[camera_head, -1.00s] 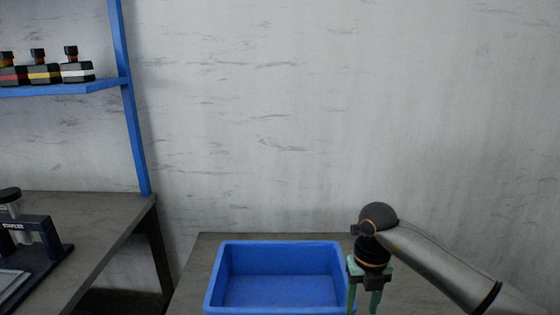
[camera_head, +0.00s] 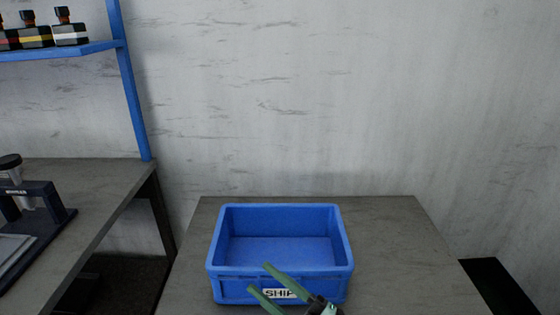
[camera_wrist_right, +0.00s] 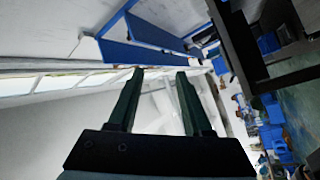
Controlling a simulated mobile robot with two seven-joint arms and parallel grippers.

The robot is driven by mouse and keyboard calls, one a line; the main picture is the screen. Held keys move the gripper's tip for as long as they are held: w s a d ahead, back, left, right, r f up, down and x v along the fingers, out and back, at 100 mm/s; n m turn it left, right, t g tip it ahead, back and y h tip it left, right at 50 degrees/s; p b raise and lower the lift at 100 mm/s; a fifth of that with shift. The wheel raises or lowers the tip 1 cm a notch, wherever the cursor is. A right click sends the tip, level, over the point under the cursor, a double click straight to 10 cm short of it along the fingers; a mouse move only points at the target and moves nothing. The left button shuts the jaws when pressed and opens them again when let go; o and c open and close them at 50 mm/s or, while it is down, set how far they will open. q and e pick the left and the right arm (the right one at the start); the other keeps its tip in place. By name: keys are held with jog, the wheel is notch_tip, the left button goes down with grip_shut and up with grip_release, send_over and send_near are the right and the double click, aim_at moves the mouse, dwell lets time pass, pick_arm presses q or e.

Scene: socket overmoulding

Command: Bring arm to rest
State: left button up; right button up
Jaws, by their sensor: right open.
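My right gripper (camera_head: 259,278) shows at the bottom of the head view, in front of the near wall of the blue bin. Its two green fingers are apart and point up and left, with nothing between them. In the right wrist view the gripper (camera_wrist_right: 160,75) is also open and empty, facing the room's upper part. The rest of the right arm is below the head view. My left gripper is not in either view.
A blue bin (camera_head: 345,240) marked SHIP stands on a grey table (camera_head: 400,225); its visible floor is empty. At left are a workbench (camera_head: 100,180) with a dark press (camera_head: 40,195) and a blue shelf (camera_head: 80,52) holding several bottles (camera_head: 70,35). The table's right side is clear.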

jog(key=d+f+m+t+h, duration=0.4)
jog(key=d+f+m+h, duration=0.35)
jog(key=m, duration=0.25)
jog(key=s+d+f+m+g+h, duration=0.3)
jog(key=s+d+f+m, duration=0.1)
jog(key=s+f, duration=0.35)
jog(key=s+d+f+m+g+h, duration=0.35)
jog(key=s+d+f, duration=0.2)
jog(key=f, duration=0.25)
pick_arm(q)
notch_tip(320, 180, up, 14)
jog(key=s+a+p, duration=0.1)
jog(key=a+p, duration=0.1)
jog(key=p, duration=1.7)
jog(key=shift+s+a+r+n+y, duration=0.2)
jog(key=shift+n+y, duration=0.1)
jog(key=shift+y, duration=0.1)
pick_arm(e)
jog(key=s+d+r+m+h, duration=0.1)
jog(key=s+d+r, duration=0.1)
jog(key=r, duration=1.1)
jog(key=shift+s+r, duration=0.35)
jog(key=shift+s, duration=0.25)
